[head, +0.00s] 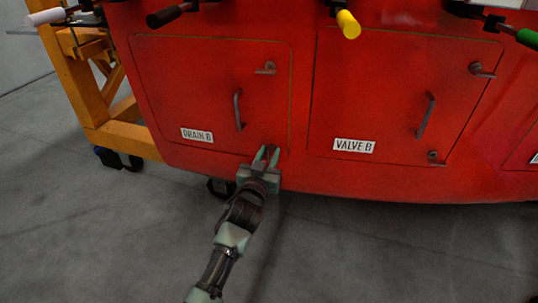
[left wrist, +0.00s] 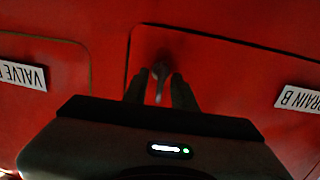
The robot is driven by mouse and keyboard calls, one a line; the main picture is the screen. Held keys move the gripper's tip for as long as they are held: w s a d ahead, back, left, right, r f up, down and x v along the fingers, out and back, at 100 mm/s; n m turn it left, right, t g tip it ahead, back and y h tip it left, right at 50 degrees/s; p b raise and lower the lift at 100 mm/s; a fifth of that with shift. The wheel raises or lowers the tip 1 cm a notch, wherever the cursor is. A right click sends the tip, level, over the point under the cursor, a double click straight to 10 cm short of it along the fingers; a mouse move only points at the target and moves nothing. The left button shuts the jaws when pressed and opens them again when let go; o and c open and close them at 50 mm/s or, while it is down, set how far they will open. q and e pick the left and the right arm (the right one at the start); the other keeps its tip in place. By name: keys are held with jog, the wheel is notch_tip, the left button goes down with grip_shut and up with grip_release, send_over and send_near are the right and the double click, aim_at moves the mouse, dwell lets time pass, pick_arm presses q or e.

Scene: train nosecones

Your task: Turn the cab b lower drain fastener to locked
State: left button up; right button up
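The red drain B door (head: 185,90) is closed on the red cab, with its white DRAIN B label (head: 197,135). My left gripper (head: 267,154) is at the door's lower right corner, in front of the lower drain fastener. In the left wrist view the fastener (left wrist: 160,78), a small grey lever, shows between the two dark fingertips (left wrist: 160,88). The fingers stand apart on either side of it, and I cannot tell whether they touch it. In the head view the gripper mostly hides this fastener. My right gripper is not in view.
The upper drain fastener (head: 266,68) and a vertical door handle (head: 238,110) stick out above my gripper. The valve B door (head: 390,90) is to the right, with its own handle and fasteners. A yellow frame (head: 115,135) stands at left. The grey floor in front looks clear.

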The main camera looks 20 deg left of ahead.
pick_arm(q)
grip_shut()
